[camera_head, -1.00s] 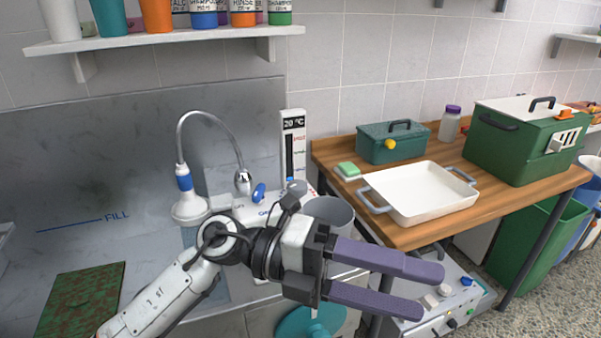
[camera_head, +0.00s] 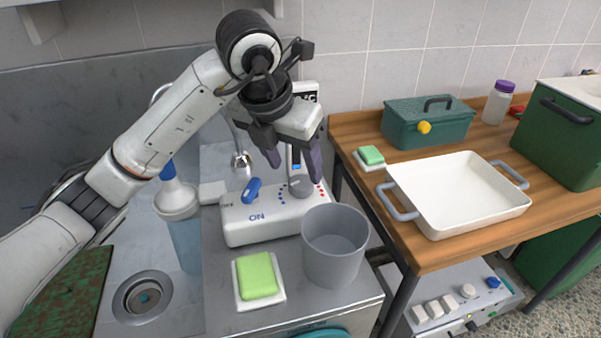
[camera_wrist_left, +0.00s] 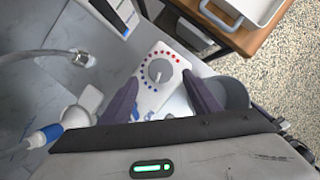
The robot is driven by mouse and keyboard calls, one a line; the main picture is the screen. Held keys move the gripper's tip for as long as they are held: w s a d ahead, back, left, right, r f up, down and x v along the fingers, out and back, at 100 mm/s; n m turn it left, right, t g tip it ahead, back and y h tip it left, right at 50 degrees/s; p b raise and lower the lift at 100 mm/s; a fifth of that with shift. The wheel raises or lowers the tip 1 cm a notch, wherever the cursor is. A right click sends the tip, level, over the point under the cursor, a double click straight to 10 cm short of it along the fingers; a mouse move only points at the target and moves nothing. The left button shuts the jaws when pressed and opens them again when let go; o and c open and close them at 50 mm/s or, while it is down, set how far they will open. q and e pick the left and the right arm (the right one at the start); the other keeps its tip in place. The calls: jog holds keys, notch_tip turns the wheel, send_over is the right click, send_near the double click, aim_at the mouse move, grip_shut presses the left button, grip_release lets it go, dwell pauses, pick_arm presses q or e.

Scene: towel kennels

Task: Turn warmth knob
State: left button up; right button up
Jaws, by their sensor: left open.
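The warmth knob (camera_head: 300,187) is a round grey dial on a white control box (camera_head: 238,228), with blue and red dots around it. It also shows in the left wrist view (camera_wrist_left: 159,72), with a light pointer mark on its face. My left gripper (camera_head: 295,167) comes down from above with its purple fingers apart, just over the knob. In the left wrist view the knob lies beyond and between the two open fingers (camera_wrist_left: 162,102), with no visible contact. In the head view one finger partly overlaps the knob area. My right gripper is not in view.
A blue switch (camera_head: 252,190) sits on the box above the word ON. A grey cup (camera_head: 336,246) and a green sponge (camera_head: 257,276) on a white dish stand in front. A shower head (camera_head: 240,160) hangs to the left. A white tray (camera_head: 455,190) is on the wooden table.

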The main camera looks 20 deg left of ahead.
aim_at(301, 181)
pick_arm(q)
jog(key=x, duration=0.4)
jog(key=shift+w+f, duration=0.2)
jog(key=shift+f, duration=0.25)
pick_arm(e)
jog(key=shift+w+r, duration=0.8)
pick_arm(q)
jog(key=c, duration=1.1)
jog(key=shift+o, duration=0.2)
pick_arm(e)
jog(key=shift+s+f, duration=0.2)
